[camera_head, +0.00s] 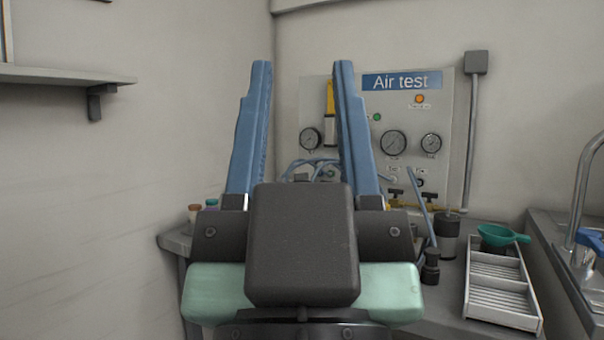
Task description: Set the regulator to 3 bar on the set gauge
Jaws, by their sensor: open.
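The Air test panel (456,120) stands on the back wall. It carries a left gauge (311,138), a larger middle gauge (393,143) and a right gauge (431,143). Their labels and needle readings are too small to read, so I cannot tell which is the set gauge. Pale blue tubing and a fitting (327,171) show low between my fingers; I cannot tell whether this is the regulator. My gripper (302,68) is open and points up in front of the panel, with nothing between its blue fingers. Its right finger hides part of the panel.
An orange lamp (420,99), a green lamp (377,117) and small black taps (396,194) are on the panel. On the bench at right are a dark cylinder (447,238), a green funnel (500,235) and a white slotted tray (472,285). A shelf (60,75) juts out at left.

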